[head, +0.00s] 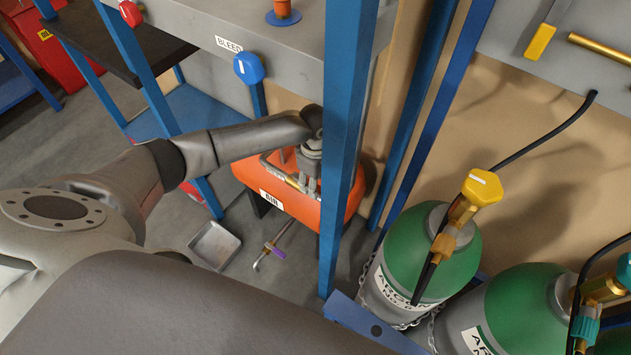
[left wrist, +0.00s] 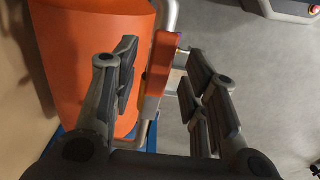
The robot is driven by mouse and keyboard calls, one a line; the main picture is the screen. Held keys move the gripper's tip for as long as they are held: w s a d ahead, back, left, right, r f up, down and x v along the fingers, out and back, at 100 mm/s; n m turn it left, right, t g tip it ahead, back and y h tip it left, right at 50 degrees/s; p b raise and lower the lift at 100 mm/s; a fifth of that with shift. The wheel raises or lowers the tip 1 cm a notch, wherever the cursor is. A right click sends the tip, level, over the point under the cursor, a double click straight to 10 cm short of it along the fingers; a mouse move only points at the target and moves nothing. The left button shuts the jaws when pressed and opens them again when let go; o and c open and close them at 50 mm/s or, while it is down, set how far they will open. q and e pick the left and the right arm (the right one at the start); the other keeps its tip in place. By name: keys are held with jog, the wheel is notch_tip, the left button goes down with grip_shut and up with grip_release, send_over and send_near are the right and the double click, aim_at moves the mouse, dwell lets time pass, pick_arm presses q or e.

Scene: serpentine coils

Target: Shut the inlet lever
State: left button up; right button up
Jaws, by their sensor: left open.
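An orange-red lever (left wrist: 163,62) shows in the left wrist view beside the rounded orange AIR tank (left wrist: 85,60), next to a pale metal pipe. No inlet label is readable, so I cannot tell for sure that this is the inlet lever. My left gripper (left wrist: 160,75) is open, with one finger on each side of the lever in the picture; contact is not visible. In the head view my left gripper (head: 308,172) is over the orange AIR tank (head: 290,208), partly hidden by a blue post. My right gripper is not in view.
A blue post (head: 343,130) stands just right of the gripper. Green argon cylinders (head: 405,245) with a yellow-capped valve (head: 481,188) stand at right. A blue knob (head: 249,67) sits by the BLEED label. A grey tray (head: 214,245) and a purple-handled valve (head: 274,251) are low, near the tank.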

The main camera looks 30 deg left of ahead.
pick_arm(q)
jog(key=shift+f, duration=0.25)
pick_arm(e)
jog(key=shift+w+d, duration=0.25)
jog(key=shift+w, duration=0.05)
pick_arm(q)
grip_shut()
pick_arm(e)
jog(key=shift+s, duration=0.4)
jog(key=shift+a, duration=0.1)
